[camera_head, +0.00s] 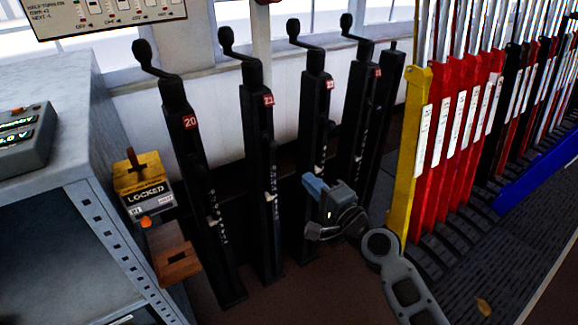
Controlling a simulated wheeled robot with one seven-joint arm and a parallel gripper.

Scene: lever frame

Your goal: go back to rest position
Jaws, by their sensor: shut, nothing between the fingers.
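My gripper (314,183) is right of centre, in front of the black lever post numbered 22 (317,115). It is shut and holds nothing. My wrist and arm come up from the lower right behind it. The gripper overlaps the lower part of that post in the picture; whether it touches the post cannot be told. Black crank-handled posts 20 (191,150) and 21 (256,130) stand to its left. Another black post with a crank (361,90) stands to its right.
A yellow lever (405,150) and several red levers (452,145) stand close right of my arm. A blue lever (540,170) leans out at far right. A box marked LOCKED (146,190) and a grey shelf unit (60,215) are at left. The floor (300,295) ahead is clear.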

